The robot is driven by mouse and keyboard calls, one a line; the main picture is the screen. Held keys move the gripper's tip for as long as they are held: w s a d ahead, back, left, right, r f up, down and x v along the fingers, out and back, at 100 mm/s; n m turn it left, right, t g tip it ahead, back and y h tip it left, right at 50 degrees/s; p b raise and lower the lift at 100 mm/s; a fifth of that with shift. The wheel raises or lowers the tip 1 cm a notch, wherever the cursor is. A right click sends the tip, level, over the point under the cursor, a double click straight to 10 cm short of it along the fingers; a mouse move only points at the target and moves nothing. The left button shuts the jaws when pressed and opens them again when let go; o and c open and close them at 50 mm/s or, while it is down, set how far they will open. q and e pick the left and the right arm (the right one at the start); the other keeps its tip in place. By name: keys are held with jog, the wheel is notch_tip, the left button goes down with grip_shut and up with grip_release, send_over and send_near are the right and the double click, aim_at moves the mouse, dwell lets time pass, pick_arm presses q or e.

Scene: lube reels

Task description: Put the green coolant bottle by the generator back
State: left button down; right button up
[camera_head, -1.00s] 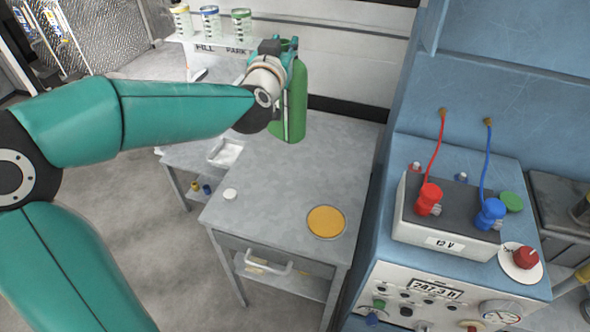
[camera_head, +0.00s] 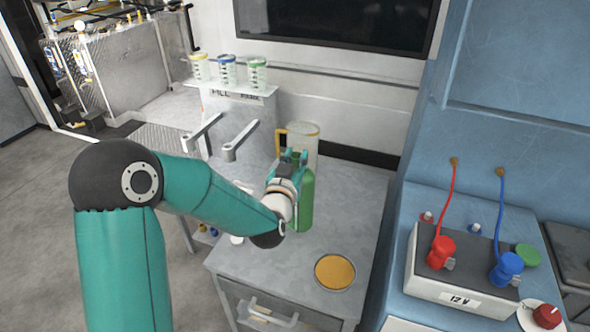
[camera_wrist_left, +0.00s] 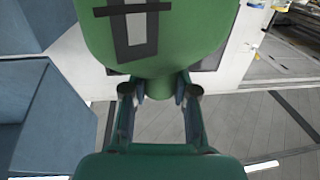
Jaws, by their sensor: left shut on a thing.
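The green coolant bottle (camera_head: 307,201) is upright over the grey bench, left of the blue generator (camera_head: 450,240). Whether its base touches the bench top is hard to tell. My left gripper (camera_head: 297,162) is shut on the bottle's upper part. In the left wrist view the bottle (camera_wrist_left: 155,35) fills the top middle, and the gripper's fingers (camera_wrist_left: 160,95) close on its narrow part. On the bench top (camera_head: 335,225) a round orange-yellow disc (camera_head: 335,272) lies in front of the bottle. My right gripper is not in view.
A pale jug with a yellow handle (camera_head: 302,143) stands behind the bottle. A rack of capped cups (camera_head: 228,72) is at the back left. A battery with red and blue clamps (camera_head: 465,275) sits on the generator. The bench right of the bottle is clear.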

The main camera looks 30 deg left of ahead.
aim_at(296, 168)
pick_arm(q)
notch_tip(296, 168, down, 4)
jog(key=shift+r, duration=0.25)
jog(key=c, duration=0.9)
grip_release()
jog(key=shift+s+f, duration=0.1)
jog(key=shift+d, duration=0.1)
